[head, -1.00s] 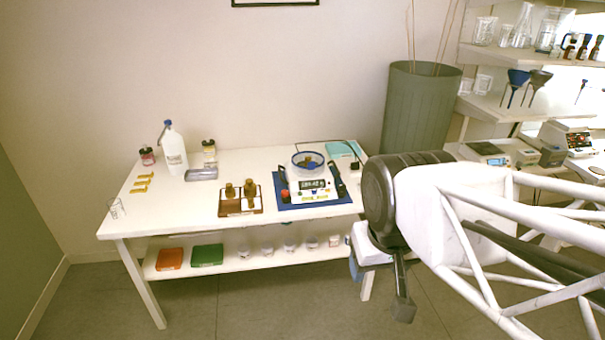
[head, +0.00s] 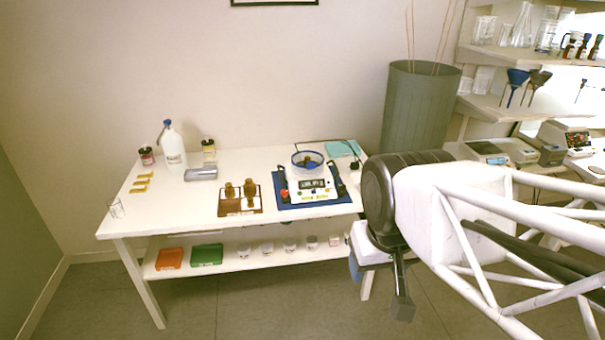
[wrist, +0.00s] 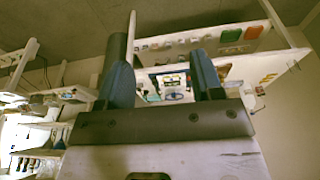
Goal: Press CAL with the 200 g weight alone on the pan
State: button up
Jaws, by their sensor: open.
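The balance (head: 313,186) stands on a blue mat (head: 327,208) at the right of the white table. Its display and front buttons face the room; the digits and labels are too small to read. Several brass weights (head: 249,188) stand in a wooden block (head: 229,208) left of the balance. My gripper (head: 403,308) hangs low, right of the table and away from the balance. In the wrist view my gripper (wrist: 166,75) is open and empty.
A white bottle (head: 173,150), small jars (head: 209,152), a grey object (head: 201,174) and yellow pieces (head: 142,182) are on the table's left. Dark-handled tools flank the balance. A lower shelf (head: 235,263) holds trays and cups. A green bin (head: 418,110) stands behind.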

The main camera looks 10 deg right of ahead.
grip_shut()
dwell(1.5)
